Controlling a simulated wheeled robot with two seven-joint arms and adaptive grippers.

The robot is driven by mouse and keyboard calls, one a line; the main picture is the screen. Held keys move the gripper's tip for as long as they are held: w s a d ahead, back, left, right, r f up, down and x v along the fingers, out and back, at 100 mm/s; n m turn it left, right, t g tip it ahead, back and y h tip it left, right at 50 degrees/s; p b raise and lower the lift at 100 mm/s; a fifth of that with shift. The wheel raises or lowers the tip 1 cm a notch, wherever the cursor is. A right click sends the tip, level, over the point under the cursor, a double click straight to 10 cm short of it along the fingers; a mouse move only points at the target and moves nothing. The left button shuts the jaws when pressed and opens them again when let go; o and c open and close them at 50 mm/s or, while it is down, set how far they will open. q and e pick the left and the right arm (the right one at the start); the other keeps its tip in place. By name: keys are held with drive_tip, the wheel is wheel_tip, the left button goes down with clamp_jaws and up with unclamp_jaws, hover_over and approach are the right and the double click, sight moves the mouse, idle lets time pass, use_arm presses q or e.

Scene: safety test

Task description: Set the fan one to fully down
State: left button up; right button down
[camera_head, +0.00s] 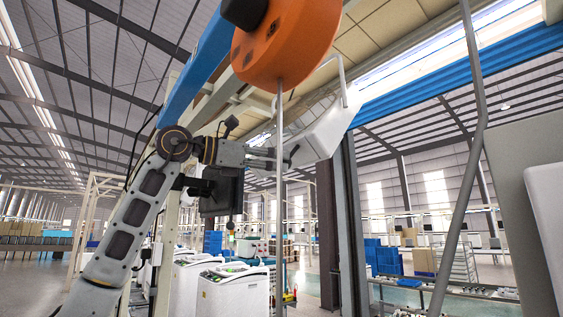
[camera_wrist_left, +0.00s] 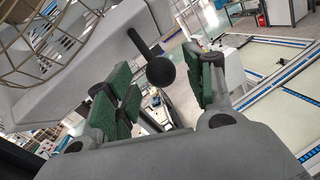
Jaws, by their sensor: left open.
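The fan is a pale grey housing (camera_head: 328,128) hanging at upper centre in the head view, tilted, with a wire guard. In the left wrist view its housing (camera_wrist_left: 95,50) and guard (camera_wrist_left: 50,45) fill the upper left. A black ball knob (camera_wrist_left: 160,71) on a short dark rod sticks out from the housing. My left gripper (camera_head: 283,158) reaches the fan's lower left side. In the left wrist view it (camera_wrist_left: 165,88) is open, with green pads on either side of the knob. I cannot tell whether a pad touches it. My right gripper is not in view.
An orange round balancer (camera_head: 285,42) hangs in front, and its thin cable (camera_head: 279,200) crosses before my left gripper. A black monitor (camera_head: 222,191) is below my left wrist.

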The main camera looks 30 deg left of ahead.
use_arm(q)
drive_tip(key=v, duration=0.9)
drive_tip(key=shift+s, duration=0.1)
idle(0.6)
